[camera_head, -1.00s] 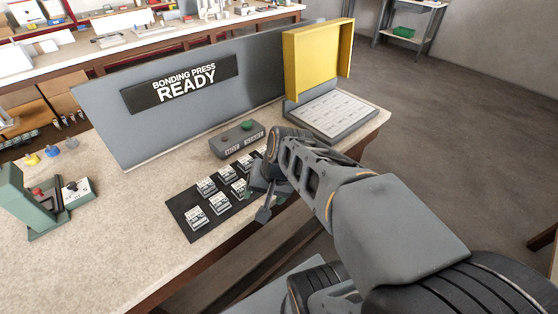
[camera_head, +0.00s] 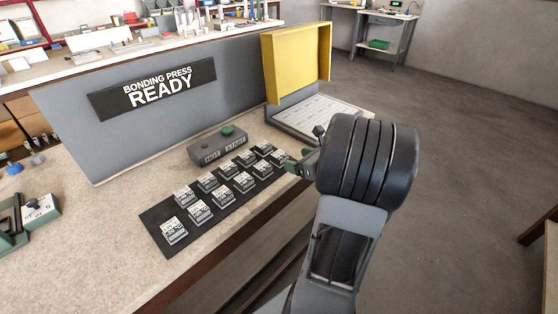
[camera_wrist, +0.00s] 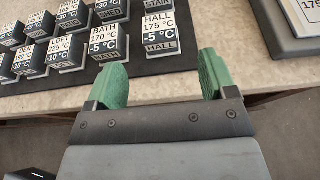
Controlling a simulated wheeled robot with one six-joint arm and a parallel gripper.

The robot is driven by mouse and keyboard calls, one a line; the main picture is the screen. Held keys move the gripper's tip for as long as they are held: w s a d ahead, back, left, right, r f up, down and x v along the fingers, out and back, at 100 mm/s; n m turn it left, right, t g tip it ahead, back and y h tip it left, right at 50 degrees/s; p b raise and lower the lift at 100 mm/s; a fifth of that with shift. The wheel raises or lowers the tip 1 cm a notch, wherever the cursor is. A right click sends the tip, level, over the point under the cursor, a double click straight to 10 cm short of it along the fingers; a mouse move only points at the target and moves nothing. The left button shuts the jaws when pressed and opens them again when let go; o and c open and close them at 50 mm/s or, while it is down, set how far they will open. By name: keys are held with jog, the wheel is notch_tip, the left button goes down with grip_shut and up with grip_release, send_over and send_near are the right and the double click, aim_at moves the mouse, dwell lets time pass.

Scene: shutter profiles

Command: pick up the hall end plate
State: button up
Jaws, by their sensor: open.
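The hall end plate (camera_wrist: 162,38) is a small dark block with white labels reading HALL, 175 °C and -5 °C. It stands at the near right end of a black mat (camera_wrist: 180,64) in the wrist view, with the stair block (camera_wrist: 158,3) behind it and the bath block (camera_wrist: 107,40) to its left. My gripper (camera_wrist: 161,75) is open and empty, its green fingers apart and pointing toward the hall plate, which lies just beyond them. In the head view my gripper (camera_head: 293,163) is at the right end of the mat; labels there are too small to read.
Several similar blocks (camera_head: 199,212) stand in two rows on the mat. Behind them are a grey button box (camera_head: 217,145) and a grey panel reading BONDING PRESS READY (camera_head: 155,88). A yellow-hooded press (camera_head: 296,62) stands at the bench's back right. The bench edge is close below my gripper.

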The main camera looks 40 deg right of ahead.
aim_at(280, 155)
jog(key=shift+x, duration=4.35)
jog(key=shift+a+r, duration=0.1)
jog(key=shift+r, duration=0.1)
jog(key=shift+c, duration=0.3)
jog(key=c, duration=0.9)
